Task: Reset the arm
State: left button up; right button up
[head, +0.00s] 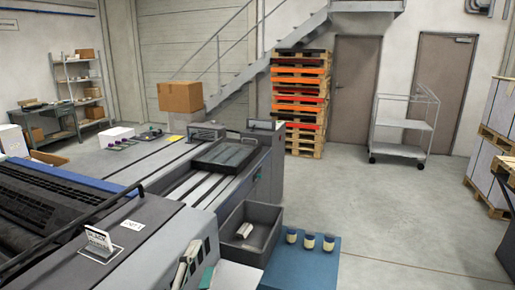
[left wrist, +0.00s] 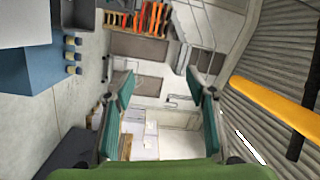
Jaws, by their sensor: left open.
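My left gripper (head: 196,268) is low in the head view, near the bottom edge and left of the dark bin. Its teal finger pads also show in the left wrist view (left wrist: 159,76), spread apart with nothing between them. The arm behind it is mostly out of the picture. My right gripper is in neither view.
A dark bin (head: 267,243) holds a small pale object (head: 244,230). Three small jars (head: 310,241) stand on a blue surface (head: 320,268) right of it. A grey machine (head: 150,228) fills the left.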

pick_arm(q)
jog(key=s+a+f+n+g+y, duration=0.25)
jog(key=s+f+n+g, duration=0.2)
jog(key=f, duration=0.35)
jog(key=s+a+f+n+g+y, duration=0.1)
jog(key=s+a+f+n+g, duration=0.3)
jog(key=f, duration=0.5)
jog(key=s+a+f+n+g+h, duration=0.1)
jog(key=s+f+n+g, duration=0.3)
jog(key=s, duration=0.6)
jog(key=s+a+f+n+g, duration=0.1)
jog(key=s+f+n+g, duration=0.15)
jog(key=s+f, duration=0.55)
notch_tip(320, 180, down, 28)
jog(key=s+g+b, duration=0.1)
jog(key=s+b, duration=0.2)
jog(key=b, duration=0.2)
jog(key=s+a+f+b, duration=0.1)
jog(key=s+f+b, duration=0.1)
jog(key=s+f, duration=0.6)
jog(key=s+a+f+m+g+b, duration=0.1)
jog(key=s+f+b, duration=0.2)
jog(key=s+f, duration=0.6)
notch_tip(320, 180, down, 6)
jog(key=shift+s+a+r, duration=0.15)
jog(key=shift+a+r, duration=0.1)
